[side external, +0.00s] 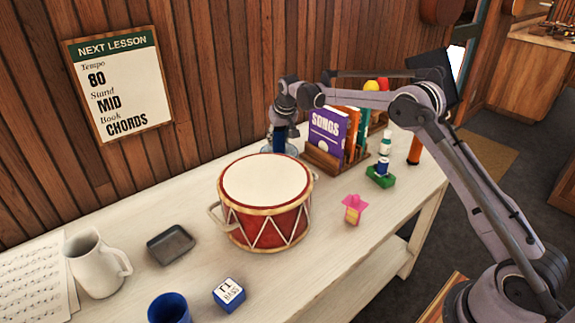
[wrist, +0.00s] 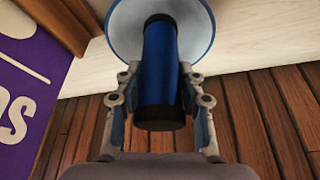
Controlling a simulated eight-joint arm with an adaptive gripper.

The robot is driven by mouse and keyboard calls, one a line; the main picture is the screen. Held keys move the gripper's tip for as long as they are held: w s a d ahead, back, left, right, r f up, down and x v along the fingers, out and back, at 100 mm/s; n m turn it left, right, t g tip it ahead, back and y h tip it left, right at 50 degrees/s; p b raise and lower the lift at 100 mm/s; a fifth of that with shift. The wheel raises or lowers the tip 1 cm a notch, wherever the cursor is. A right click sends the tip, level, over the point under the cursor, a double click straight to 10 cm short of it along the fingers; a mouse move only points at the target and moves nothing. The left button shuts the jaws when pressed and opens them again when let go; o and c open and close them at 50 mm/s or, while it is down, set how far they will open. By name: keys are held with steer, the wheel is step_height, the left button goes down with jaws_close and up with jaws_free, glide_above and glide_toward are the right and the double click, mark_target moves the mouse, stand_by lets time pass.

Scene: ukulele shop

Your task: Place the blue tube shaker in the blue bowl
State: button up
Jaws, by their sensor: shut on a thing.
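The blue tube shaker (wrist: 158,62), with dark end caps, is held between the two fingers of my gripper (wrist: 160,82). In the side view my gripper (side external: 281,122) is behind the drum, pointing down, with the shaker (side external: 279,142) below it, roughly upright. The blue bowl (wrist: 202,30), pale inside with a blue rim, lies beyond the shaker's far end in the wrist view. In the side view only a little of the bowl (side external: 265,149) shows behind the drum. I cannot tell whether the shaker touches the bowl.
A red drum (side external: 265,208) stands in front of the bowl. A rack of books (side external: 327,133) stands close on the right, and the wooden wall is behind.

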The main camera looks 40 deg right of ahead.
steer(key=shift+f, duration=0.85)
steer(key=shift+f, duration=0.15)
steer(key=o, duration=1.2)
